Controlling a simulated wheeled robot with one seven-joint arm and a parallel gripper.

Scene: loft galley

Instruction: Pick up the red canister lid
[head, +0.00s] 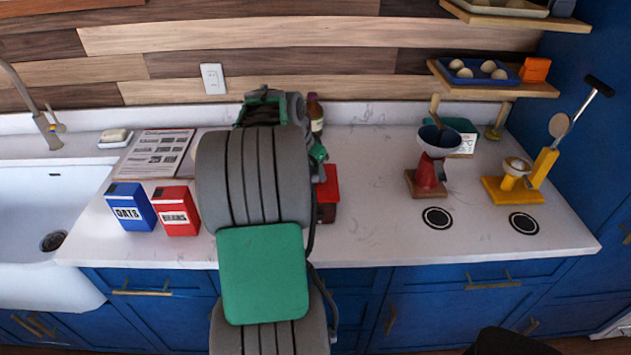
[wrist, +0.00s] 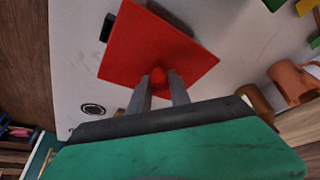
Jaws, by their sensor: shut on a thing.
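The red canister lid (wrist: 150,45) is a flat red square with a round red knob in the wrist view. My gripper (wrist: 160,80) has its two grey fingers on either side of the knob and is shut on it. In the head view the red lid (head: 330,182) shows only in part, just right of my arm, with a dark reddish body (head: 326,213) below it. My arm hides the rest of it and my fingers there. I cannot tell whether the lid touches that body or is raised off it.
A blue oats box (head: 131,207) and a red box (head: 176,211) stand left of my arm. A dark bottle (head: 315,115) stands behind. A red grinder-like stand (head: 427,178) and a yellow stand (head: 512,188) are at right. The counter (head: 375,195) between is clear.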

